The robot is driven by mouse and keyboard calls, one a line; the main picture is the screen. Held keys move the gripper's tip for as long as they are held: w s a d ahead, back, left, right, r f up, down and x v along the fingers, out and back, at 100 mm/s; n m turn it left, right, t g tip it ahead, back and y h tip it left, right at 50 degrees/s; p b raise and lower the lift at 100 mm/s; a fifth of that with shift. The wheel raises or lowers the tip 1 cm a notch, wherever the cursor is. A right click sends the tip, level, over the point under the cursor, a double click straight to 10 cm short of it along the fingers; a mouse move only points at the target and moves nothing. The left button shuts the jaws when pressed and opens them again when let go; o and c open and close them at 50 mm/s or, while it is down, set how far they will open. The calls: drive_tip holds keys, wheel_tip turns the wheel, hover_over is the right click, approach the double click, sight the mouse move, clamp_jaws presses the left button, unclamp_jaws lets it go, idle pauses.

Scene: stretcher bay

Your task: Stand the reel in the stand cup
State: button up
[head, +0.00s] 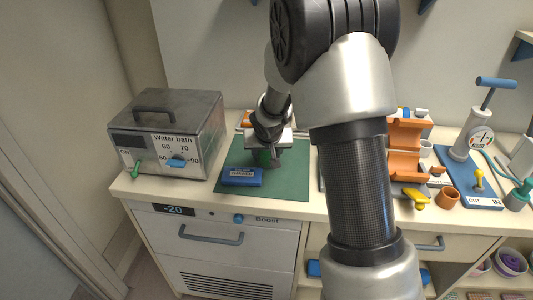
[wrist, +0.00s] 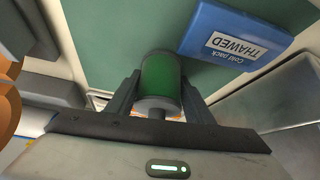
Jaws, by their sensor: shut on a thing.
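A green reel (wrist: 162,78) with a grey end sits between the two dark fingers of my gripper (wrist: 158,95) in the wrist view. In the head view my gripper (head: 268,158) is over the green mat, and a bit of the green reel (head: 262,157) shows below the wrist. My gripper is shut on the reel. Whether the reel touches the mat is hard to tell. A small brown cup (head: 447,198) stands on the counter at the right; I cannot tell if it is the stand cup.
A blue cold pack marked THAWED (head: 242,177) lies on the green mat (head: 285,183), close to the reel. A water bath (head: 168,130) stands at the left. An orange rack (head: 404,150), a yellow item (head: 415,198) and a pump on a blue base (head: 465,185) crowd the right. My arm hides the counter's middle.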

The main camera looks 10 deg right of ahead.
drive_tip(key=shift+f, duration=0.2)
drive_tip(key=o, duration=1.1)
drive_tip(key=shift+r, duration=0.1)
drive_tip(key=shift+c, duration=0.2)
